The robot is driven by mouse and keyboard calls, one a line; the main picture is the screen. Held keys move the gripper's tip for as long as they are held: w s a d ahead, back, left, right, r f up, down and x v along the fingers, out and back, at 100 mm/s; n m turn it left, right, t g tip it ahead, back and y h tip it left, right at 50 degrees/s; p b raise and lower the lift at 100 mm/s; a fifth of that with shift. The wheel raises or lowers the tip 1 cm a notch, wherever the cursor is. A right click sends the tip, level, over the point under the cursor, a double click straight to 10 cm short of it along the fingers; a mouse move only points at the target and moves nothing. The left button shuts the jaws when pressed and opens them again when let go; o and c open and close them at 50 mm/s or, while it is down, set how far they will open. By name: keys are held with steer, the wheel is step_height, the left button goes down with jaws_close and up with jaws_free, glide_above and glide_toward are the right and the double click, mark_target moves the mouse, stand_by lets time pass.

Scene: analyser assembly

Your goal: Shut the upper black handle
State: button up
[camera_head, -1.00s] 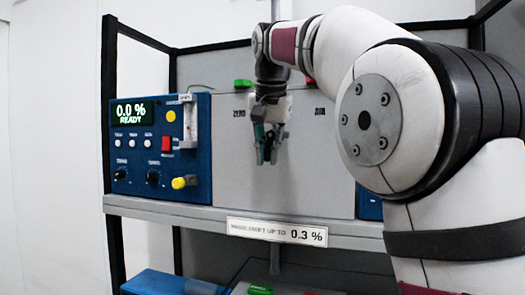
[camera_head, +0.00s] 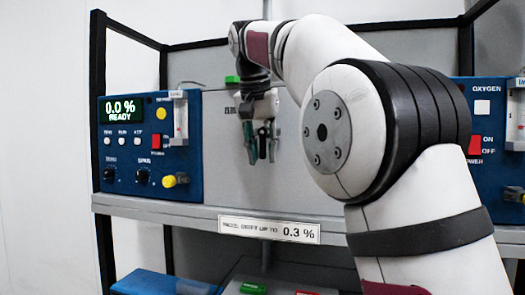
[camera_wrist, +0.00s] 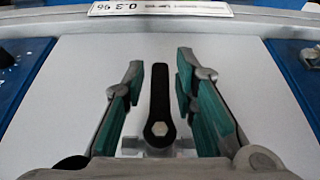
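A black handle (camera_wrist: 159,100) with a bolt at its near end shows in the wrist view, in front of the pale panel. It lies between the two green-padded fingers of my gripper (camera_wrist: 160,72), with a gap on both sides. My gripper is open and holds nothing. In the head view my gripper (camera_head: 262,152) points down in front of the pale panel (camera_head: 222,165), above the shelf edge.
A blue analyser (camera_head: 128,180) reading 0.0 % READY stands left of the panel, another (camera_head: 490,175) stands right. A shelf edge with a 0.3 % label (camera_head: 268,230) runs below.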

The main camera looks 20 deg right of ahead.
mark_target(262, 146)
steer(key=shift+r, duration=0.1)
steer(key=shift+v, duration=2.4)
steer(key=s+a, duration=0.7)
steer(key=s, duration=0.2)
steer(key=shift+s, duration=0.35)
